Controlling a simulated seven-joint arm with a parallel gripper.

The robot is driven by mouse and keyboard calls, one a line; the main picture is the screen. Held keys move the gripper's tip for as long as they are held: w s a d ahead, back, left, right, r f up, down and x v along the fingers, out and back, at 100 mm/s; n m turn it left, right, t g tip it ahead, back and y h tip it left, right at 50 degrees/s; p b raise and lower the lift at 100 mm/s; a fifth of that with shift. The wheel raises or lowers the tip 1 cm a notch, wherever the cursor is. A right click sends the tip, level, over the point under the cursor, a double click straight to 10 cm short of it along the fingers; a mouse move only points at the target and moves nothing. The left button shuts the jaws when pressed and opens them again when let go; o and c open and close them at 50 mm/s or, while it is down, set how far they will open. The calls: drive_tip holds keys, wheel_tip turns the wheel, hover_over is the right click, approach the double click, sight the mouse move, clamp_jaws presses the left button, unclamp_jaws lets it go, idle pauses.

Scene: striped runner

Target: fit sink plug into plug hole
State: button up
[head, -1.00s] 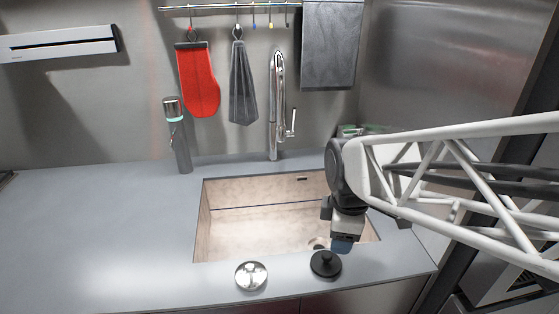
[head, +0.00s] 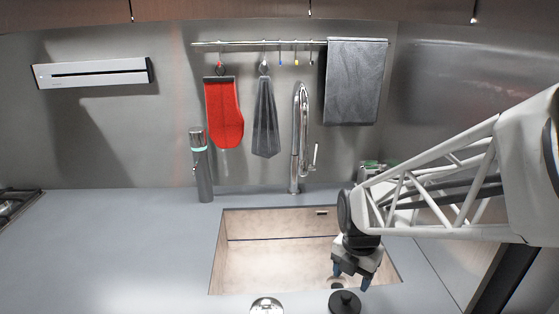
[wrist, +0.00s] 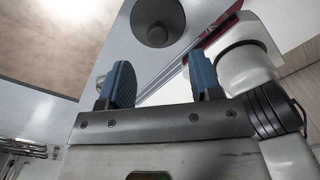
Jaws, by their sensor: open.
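A black round plug with a raised knob (head: 344,303) lies on the grey counter in front of the sink; the head view's bottom edge cuts it. It also shows at the top of the wrist view (wrist: 158,12). A shiny silver round piece (head: 266,306) lies to its left, also cut off. Which one is the sink plug I cannot tell for sure. The plug hole (head: 337,281) is in the sink floor, partly hidden by my gripper. My gripper (head: 351,276) is open and empty, with blue fingers apart (wrist: 160,75), above the sink's front right, near the black plug.
The beige sink basin (head: 265,262) is sunk into the counter (head: 120,250). A tall chrome tap (head: 298,150) stands behind it, with a grey bottle (head: 202,170) to the left. A red mitt (head: 223,112) and cloths hang on the wall. The counter's left side is clear.

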sight(347, 295)
drive_tip(key=shift+f, duration=0.15)
drive_tip(key=shift+f, duration=1.2)
drive_tip(key=shift+f, duration=0.1)
drive_tip(key=shift+a+f, duration=0.2)
drive_tip(key=shift+f, duration=2.3)
drive_tip(key=shift+c, duration=0.4)
clamp_jaws()
drive_tip(key=shift+r, duration=0.1)
